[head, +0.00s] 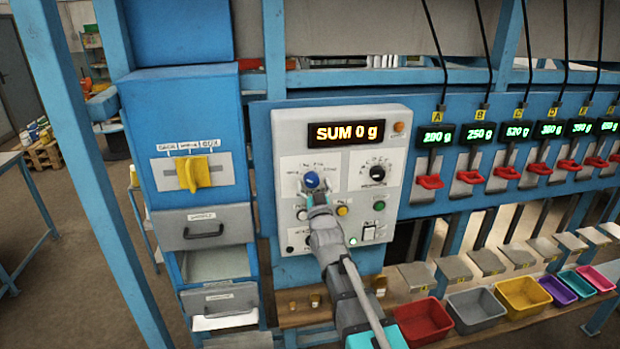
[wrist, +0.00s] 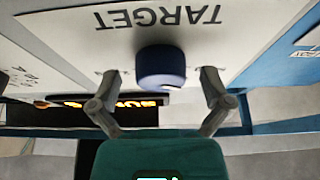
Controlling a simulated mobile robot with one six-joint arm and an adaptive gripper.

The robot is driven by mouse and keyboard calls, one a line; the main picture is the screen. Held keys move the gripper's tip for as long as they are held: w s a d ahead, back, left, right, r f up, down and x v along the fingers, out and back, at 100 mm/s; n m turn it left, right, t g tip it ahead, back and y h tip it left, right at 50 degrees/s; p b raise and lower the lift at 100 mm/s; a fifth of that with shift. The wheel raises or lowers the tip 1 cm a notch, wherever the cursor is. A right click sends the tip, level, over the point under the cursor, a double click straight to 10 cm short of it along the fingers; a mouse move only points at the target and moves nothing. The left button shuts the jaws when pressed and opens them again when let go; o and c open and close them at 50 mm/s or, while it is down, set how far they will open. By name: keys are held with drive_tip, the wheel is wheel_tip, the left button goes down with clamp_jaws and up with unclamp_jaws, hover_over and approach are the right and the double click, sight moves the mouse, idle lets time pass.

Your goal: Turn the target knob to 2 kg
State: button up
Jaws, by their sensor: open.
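The blue target knob (head: 311,180) is on the left half of the white control panel (head: 292,142), under a display (head: 346,132) that reads "SUM 0 g". My gripper (head: 314,194) is at the knob and covers its lower part and some of the scale. In the wrist view the blue knob (wrist: 161,67) sits between the two spread fingertips of my gripper (wrist: 160,80), with a gap on each side. The word "TARGET" (wrist: 157,18) shows upside down beside it. The knob's pointer and setting cannot be read.
A black knob (head: 377,172), a yellow button (head: 342,211) and a green button (head: 379,206) are close to the right. A yellow switch handle (head: 194,173) is on the blue cabinet at left. Several bins, including a red one (head: 423,322), stand below right.

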drive_tip(key=shift+w, duration=0.25)
drive_tip(key=shift+s, duration=0.15)
drive_tip(key=c, duration=1.2)
drive_tip(key=shift+o, duration=0.2)
